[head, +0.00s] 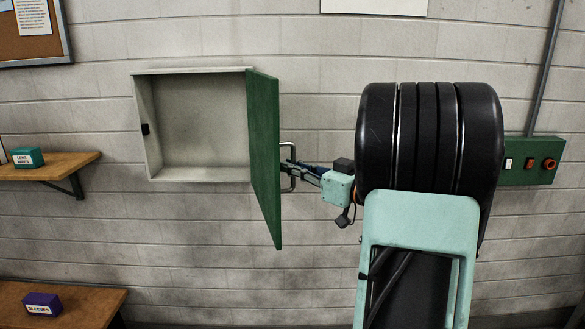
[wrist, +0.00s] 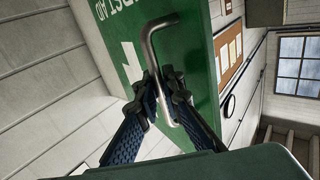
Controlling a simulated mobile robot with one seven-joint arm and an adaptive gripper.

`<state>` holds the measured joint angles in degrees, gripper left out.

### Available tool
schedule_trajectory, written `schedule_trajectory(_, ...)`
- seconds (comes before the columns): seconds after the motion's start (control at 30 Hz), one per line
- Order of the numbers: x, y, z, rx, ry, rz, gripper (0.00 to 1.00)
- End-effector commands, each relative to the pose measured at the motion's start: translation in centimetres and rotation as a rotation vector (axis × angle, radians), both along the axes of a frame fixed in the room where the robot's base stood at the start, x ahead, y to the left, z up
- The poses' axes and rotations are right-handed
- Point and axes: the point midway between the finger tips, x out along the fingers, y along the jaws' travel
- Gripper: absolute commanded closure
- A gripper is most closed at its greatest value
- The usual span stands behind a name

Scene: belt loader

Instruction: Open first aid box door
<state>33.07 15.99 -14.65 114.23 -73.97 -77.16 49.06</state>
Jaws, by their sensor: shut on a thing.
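The first aid box (head: 199,174) is a shallow pale cabinet on the block wall in the head view, and its inside looks empty. Its green door (head: 264,160) is hinged on the right and stands swung far out from the box. A bent metal handle (head: 292,150) is on the door's outer face; it also shows in the wrist view (wrist: 150,52). My gripper (head: 292,170) is shut on the handle, with the blue fingers on both sides of the bar in the wrist view (wrist: 166,88). White lettering on the door is partly cut off in the wrist view.
A green switch panel (head: 533,161) is on the wall at the right. A wooden shelf at left (head: 62,165) holds a teal lens wipes box (head: 28,158). A lower bench (head: 85,304) holds a purple sleeves box (head: 42,303). Wall below the cabinet is clear.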

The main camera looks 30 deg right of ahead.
Motion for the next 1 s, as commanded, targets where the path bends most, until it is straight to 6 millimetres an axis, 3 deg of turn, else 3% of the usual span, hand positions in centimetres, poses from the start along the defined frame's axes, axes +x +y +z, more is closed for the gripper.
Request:
schedule_trajectory(0.2, 0.0, 0.0, 0.0, 0.001, 0.000, 0.000, 0.75)
schedule_trajectory(0.57, -0.6, -0.3, 0.1, 0.000, -0.001, -0.001, 0.75)
schedule_trajectory(1.0, -8.5, -3.7, 0.0, 0.000, 0.000, -0.004, 0.75)
